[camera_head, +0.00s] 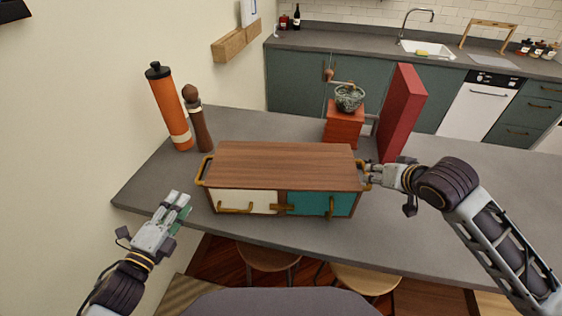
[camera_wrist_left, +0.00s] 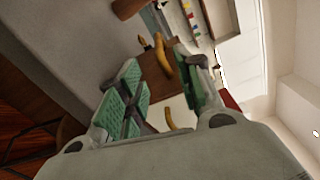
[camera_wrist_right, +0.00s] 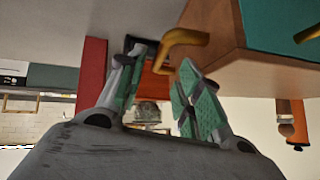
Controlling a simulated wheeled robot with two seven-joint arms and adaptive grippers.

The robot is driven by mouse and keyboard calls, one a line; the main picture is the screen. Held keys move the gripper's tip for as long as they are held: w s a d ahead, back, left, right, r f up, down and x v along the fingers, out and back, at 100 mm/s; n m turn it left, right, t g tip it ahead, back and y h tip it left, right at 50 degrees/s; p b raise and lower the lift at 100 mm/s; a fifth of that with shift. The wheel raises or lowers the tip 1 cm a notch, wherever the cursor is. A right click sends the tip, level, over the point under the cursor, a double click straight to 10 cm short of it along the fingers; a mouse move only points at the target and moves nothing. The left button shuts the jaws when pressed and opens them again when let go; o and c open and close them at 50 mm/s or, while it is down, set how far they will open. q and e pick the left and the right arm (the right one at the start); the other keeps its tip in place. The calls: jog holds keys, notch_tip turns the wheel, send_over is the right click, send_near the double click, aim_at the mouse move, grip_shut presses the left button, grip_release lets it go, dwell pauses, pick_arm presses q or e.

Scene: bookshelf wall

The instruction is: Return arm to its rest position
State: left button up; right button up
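My left gripper (camera_head: 176,208) is over the front left edge of the grey counter, left of the wooden box and apart from it. In the left wrist view its green-padded fingers (camera_wrist_left: 165,90) are spread, with nothing between them. My right gripper (camera_head: 374,175) is beside the right end of the box, close to its brass side handle (camera_head: 362,168). In the right wrist view its fingers (camera_wrist_right: 155,92) are spread apart. The brass handle (camera_wrist_right: 180,45) shows just beyond the fingertips; I cannot tell whether they touch.
The wooden box (camera_head: 285,165) stands on the counter (camera_head: 440,215). An orange bottle (camera_head: 170,108) and a brown mill (camera_head: 197,120) stand behind its left end. Stools (camera_head: 268,258) are below.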

jog(key=shift+r, duration=0.15)
dwell(0.3)
notch_tip(320, 180, up, 9)
jog(key=p, duration=0.9)
jog(key=shift+r+p, duration=0.3)
jog(key=shift+p, duration=0.2)
